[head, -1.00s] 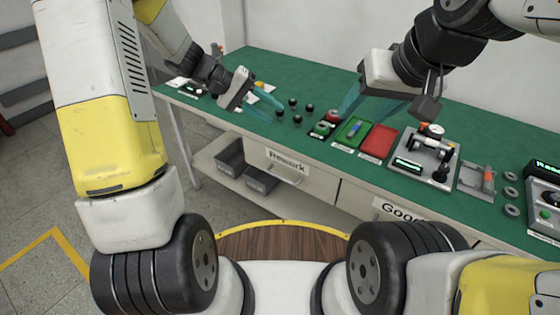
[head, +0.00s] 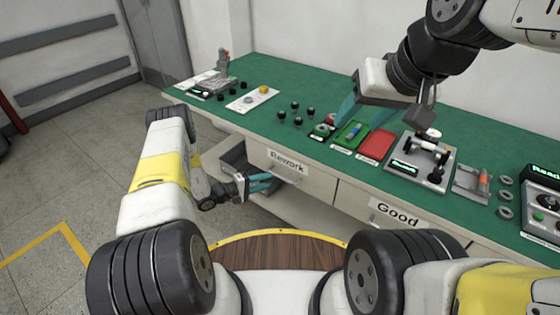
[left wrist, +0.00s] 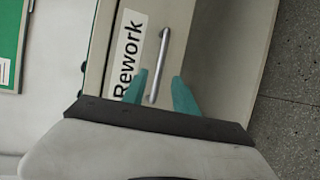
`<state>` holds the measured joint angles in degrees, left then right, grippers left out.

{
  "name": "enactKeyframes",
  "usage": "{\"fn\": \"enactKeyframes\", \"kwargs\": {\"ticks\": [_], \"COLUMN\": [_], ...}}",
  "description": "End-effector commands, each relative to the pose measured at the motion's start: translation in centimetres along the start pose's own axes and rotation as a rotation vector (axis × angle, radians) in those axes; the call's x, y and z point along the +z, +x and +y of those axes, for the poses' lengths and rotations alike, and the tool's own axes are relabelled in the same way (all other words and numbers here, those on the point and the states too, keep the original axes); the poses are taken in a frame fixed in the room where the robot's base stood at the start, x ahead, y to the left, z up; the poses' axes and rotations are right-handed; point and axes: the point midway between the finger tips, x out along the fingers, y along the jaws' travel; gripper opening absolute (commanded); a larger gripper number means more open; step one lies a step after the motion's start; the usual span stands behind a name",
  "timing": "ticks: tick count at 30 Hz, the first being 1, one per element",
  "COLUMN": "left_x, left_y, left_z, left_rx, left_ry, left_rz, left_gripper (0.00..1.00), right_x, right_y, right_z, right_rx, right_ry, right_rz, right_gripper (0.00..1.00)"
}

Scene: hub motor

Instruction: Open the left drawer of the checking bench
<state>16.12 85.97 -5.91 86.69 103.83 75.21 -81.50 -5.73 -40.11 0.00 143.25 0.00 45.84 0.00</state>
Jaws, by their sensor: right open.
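The left drawer (head: 315,180) of the green-topped checking bench carries a "Rework" label (head: 287,161) and looks shut. Its silver bar handle (left wrist: 160,62) shows in the left wrist view. My left gripper (head: 268,182) is in front of the drawer at handle height. In the left wrist view its teal fingers (left wrist: 162,90) are apart, and the near end of the handle appears between them. I cannot tell whether they touch it. My right gripper (head: 364,112) is open above the bench top, near the green and red trays.
The "Good" drawer (head: 365,205) is to the right. Green (head: 350,134) and red (head: 377,145) trays, several black knobs and a fixture (head: 425,155) stand on the bench top (head: 320,92). A grey bin (head: 234,158) sits below the bench. Floor at left is clear.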

Motion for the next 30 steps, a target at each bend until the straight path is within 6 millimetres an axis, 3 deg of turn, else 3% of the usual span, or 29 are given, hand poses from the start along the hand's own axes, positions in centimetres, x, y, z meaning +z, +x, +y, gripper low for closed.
{"fn": "enactKeyframes", "kwargs": {"ticks": [12, 24, 25, 30], "left_x": [0.2, 0.2, 0.2, 0.2], "left_y": [6.2, 7.3, 7.3, 7.3], "left_z": [0.1, 0.1, 0.1, 0.1], "left_rx": [-0.001, -0.001, -0.001, -0.001], "left_ry": [0.0, -0.002, -0.002, -0.002], "left_rz": [-0.005, -0.004, -0.004, -0.004], "left_gripper": [0.34, 0.34, 0.32, 0.0], "right_x": [0.0, 0.0, 0.0, 0.0], "right_y": [0.0, 0.0, 0.0, 0.0], "right_z": [0.0, 0.0, 0.0, 0.0], "right_rx": [0.0, 0.0, 0.0, 0.0], "right_ry": [0.0, 0.0, 0.0, 0.0], "right_rz": [0.0, 0.0, 0.0, 0.0], "right_gripper": [0.53, 0.53, 0.53, 0.53]}}
